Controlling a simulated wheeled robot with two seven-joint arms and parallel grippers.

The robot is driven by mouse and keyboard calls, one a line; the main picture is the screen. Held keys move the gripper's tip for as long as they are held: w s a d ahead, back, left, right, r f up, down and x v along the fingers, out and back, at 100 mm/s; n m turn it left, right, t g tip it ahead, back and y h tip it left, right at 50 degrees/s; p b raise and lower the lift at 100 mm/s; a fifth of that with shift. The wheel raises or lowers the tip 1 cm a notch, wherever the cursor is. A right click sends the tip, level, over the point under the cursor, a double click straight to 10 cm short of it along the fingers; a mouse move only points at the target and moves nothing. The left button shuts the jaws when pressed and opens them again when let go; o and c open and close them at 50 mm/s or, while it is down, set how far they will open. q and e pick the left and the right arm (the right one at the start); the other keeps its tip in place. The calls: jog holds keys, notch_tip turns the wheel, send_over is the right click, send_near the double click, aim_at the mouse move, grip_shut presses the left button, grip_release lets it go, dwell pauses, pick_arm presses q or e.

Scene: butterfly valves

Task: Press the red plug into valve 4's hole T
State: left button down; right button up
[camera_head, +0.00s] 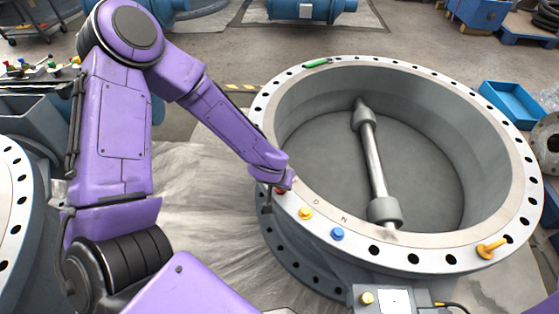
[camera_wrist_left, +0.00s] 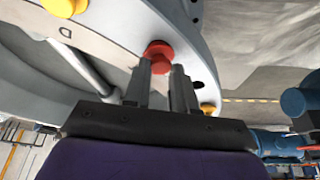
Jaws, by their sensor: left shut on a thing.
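The large grey valve (camera_head: 462,238) stands open side up, with a pale flange ring full of holes. My left gripper (camera_head: 283,188) is low over the left part of this flange. It is shut on the red plug (camera_wrist_left: 158,50), whose round head shows at the fingertips in the left wrist view (camera_wrist_left: 168,72). The red plug (camera_head: 280,190) is mostly covered by the gripper in the head view. It is at the flange; whether it sits in a hole or just above one, I cannot tell. Letters D and N are marked on the flange; no T is readable.
A yellow plug (camera_head: 306,213) and a blue plug (camera_head: 337,234) sit in the near flange. A green piece (camera_head: 317,63) lies on the far rim, and an orange handled piece (camera_head: 490,248) on the right. A shaft (camera_head: 373,158) crosses the bore. A blue crate (camera_head: 512,102) stands at right.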

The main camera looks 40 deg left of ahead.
dwell(0.4)
pick_arm(q)
jog(key=shift+p, duration=0.45)
jog(key=shift+f, duration=0.1)
jog(key=shift+s+f+b, duration=0.1)
jog(key=shift+f+b, duration=0.25)
jog(key=shift+f, duration=0.15)
jog(key=shift+c, duration=1.8)
grip_release()
notch_tip(320, 180, up, 6)
jog(key=p, duration=0.8)
